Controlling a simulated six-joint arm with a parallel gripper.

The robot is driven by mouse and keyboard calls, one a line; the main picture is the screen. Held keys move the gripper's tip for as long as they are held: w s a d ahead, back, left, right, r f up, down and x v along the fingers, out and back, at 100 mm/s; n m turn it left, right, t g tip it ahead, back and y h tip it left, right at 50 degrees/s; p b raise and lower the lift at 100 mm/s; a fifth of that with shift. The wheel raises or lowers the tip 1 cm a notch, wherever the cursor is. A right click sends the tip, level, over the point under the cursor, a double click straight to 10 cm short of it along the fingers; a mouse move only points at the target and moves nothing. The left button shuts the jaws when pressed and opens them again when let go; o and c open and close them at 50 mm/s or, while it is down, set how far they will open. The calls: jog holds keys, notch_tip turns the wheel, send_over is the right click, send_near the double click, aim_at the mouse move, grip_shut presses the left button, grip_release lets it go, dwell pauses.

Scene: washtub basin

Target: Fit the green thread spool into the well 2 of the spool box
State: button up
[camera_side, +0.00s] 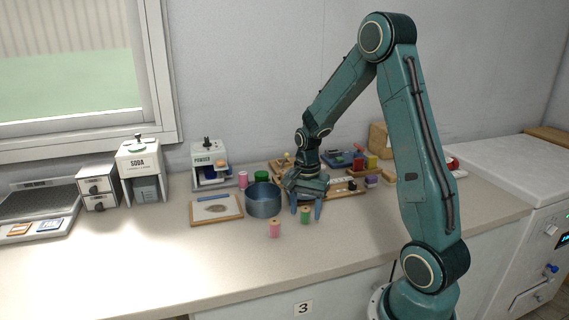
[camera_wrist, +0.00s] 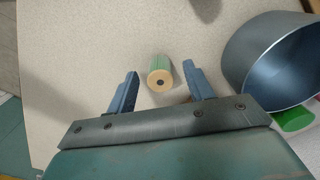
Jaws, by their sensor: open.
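The green thread spool (camera_side: 305,216) stands upright on the counter, in front of my gripper (camera_side: 306,210). In the wrist view the spool (camera_wrist: 160,74) shows its pale end with a dark hole and its green side. It sits between the two blue fingertips of my gripper (camera_wrist: 161,72), with a gap on each side. The gripper is open and empty, pointing down. A wooden tray (camera_side: 349,191) lies partly hidden behind my gripper. I cannot tell whether it is the spool box, and no well numbers are readable.
A blue-grey metal pot (camera_side: 263,202) stands close left of my gripper; it is at the right in the wrist view (camera_wrist: 262,45). A framed board (camera_side: 216,219) lies further left. The front counter is clear.

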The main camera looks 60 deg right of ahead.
aim_at(305, 209)
jog(key=c, duration=1.1)
jog(key=shift+o, duration=0.2)
jog(key=shift+r, duration=0.1)
notch_tip(305, 209, up, 20)
dwell(0.5)
